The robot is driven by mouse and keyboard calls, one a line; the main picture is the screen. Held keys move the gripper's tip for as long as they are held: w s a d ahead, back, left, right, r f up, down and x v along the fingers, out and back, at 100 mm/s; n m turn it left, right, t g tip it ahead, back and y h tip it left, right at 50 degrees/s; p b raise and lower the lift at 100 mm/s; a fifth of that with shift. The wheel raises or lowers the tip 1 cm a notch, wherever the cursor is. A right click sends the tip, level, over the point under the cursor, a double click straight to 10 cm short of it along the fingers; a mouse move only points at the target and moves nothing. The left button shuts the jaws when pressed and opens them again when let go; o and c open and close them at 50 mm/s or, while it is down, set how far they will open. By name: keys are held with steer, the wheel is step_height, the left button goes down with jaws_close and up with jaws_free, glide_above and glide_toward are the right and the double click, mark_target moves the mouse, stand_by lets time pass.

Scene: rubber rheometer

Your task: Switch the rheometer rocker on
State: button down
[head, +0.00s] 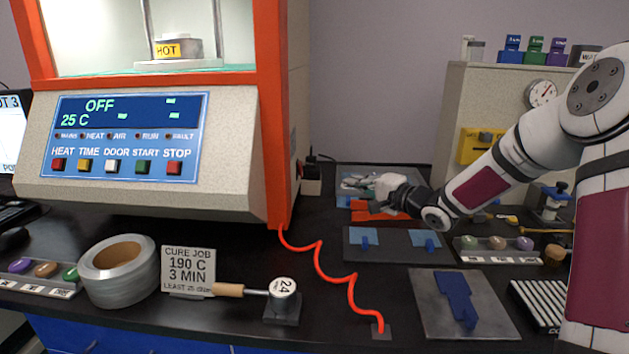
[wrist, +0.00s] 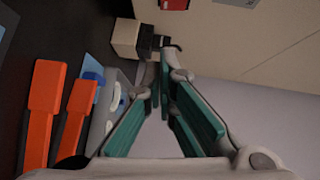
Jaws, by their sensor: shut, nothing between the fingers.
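The rheometer (head: 115,205) is the large orange and beige machine on the left of the head view. Its blue display (head: 125,120) reads OFF and 25 C. In the wrist view its beige side wall (wrist: 245,40) fills the upper right. A small red part (wrist: 174,4) on that wall is cut off by the top edge; it may be the rocker, but its position cannot be read. My gripper (head: 362,186) is shut and empty over the back of the bench, right of the machine. In the wrist view its green-padded fingers (wrist: 167,72) meet, pointing toward the wall, apart from the red part.
A black and beige plug block (head: 312,178) stands beside the machine's side wall. A coiled red cord (head: 335,275) crosses the bench. A beige cabinet with a gauge (head: 542,93) stands at the right.

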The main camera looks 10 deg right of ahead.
mark_target(301, 169)
stand_by(0.3)
steer(key=b+x, duration=0.1)
steer(key=x, duration=0.3)
steer(key=a+b+x, duration=0.1)
steer(key=b+x, duration=0.1)
steer(key=x, duration=0.2)
steer(key=b+x, duration=0.1)
steer(key=x, duration=0.3)
steer(key=shift+s+a+f+b, duration=0.2)
steer(key=shift+s+a+b, duration=0.1)
steer(key=shift+s, duration=0.15)
steer(key=shift+w+a, duration=0.25)
steer(key=shift+a, duration=0.35)
steer(key=shift+a+f+m+t, duration=0.15)
steer(key=shift+a+m+t, duration=0.15)
steer(key=shift+a+m, duration=0.1)
steer(key=shift+w, duration=0.1)
